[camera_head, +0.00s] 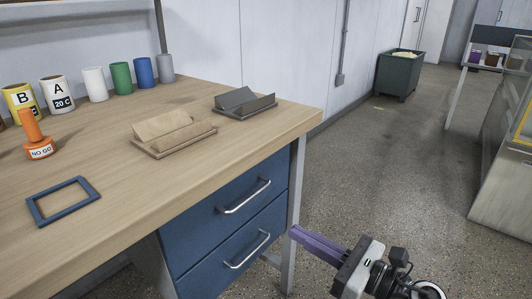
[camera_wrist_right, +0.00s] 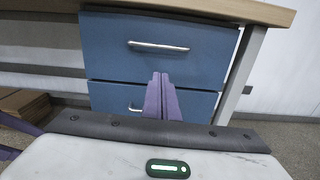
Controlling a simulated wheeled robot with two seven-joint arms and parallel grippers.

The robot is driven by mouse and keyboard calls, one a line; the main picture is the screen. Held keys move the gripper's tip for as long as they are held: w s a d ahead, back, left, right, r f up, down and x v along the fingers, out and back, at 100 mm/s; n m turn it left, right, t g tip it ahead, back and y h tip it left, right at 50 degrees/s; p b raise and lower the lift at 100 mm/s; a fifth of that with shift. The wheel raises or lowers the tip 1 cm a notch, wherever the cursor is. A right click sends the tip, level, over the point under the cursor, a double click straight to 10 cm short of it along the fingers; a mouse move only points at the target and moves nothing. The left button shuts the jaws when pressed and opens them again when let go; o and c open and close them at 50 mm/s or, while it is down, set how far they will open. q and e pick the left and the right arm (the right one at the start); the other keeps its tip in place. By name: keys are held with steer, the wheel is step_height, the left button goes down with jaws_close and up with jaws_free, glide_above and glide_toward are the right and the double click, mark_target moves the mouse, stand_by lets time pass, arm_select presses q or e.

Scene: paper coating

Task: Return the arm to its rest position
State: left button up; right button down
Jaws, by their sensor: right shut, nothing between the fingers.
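My right gripper (camera_head: 294,233) hangs beside the right end of the wooden desk, lower than the desk top. Its purple fingers are shut with nothing between them. In the right wrist view the fingers of the right gripper (camera_wrist_right: 160,78) point towards the blue drawers, and the upper drawer (camera_wrist_right: 160,48) and lower drawer (camera_wrist_right: 105,95) are both closed. The fingertips cover part of the lower drawer and its handle.
The desk top (camera_head: 210,100) carries a blue frame (camera_head: 63,201), an orange "NO GO" piece (camera_head: 39,149), two holders (camera_head: 172,134) (camera_head: 245,103) and several cups. A desk leg (camera_head: 296,200) stands close to my right gripper. Open floor (camera_head: 400,160) lies to the right; a dark green bin (camera_head: 397,76) stands behind.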

steer(key=s+d+f+n+g+h, duration=0.15)
steer(key=s+f+n+h, duration=0.35)
steer(key=s+f+n, duration=0.75)
steer(key=s+f+n+g+h, duration=0.2)
steer(key=s+f+n+h, duration=0.35)
steer(key=n, duration=1.25)
arm_select(q)
steer(key=s+a+r+y+p, duration=0.1)
steer(key=a+r+p, duration=0.2)
steer(key=r+p, duration=0.8)
steer(key=p, duration=0.8)
steer(key=shift+s+r, duration=0.2)
steer(key=shift+s, duration=0.15)
arm_select(e)
steer(key=s+d+r, duration=0.2)
steer(key=s+r, duration=0.1)
steer(key=r, duration=0.6)
steer(key=shift+s+r+m+g, duration=0.2)
steer(key=shift+s+m+g, duration=0.15)
steer(key=shift+s+m, duration=0.1)
arm_select(q)
steer(key=shift+c, duration=0.3)
arm_select(e)
steer(key=shift+w, duration=0.1)
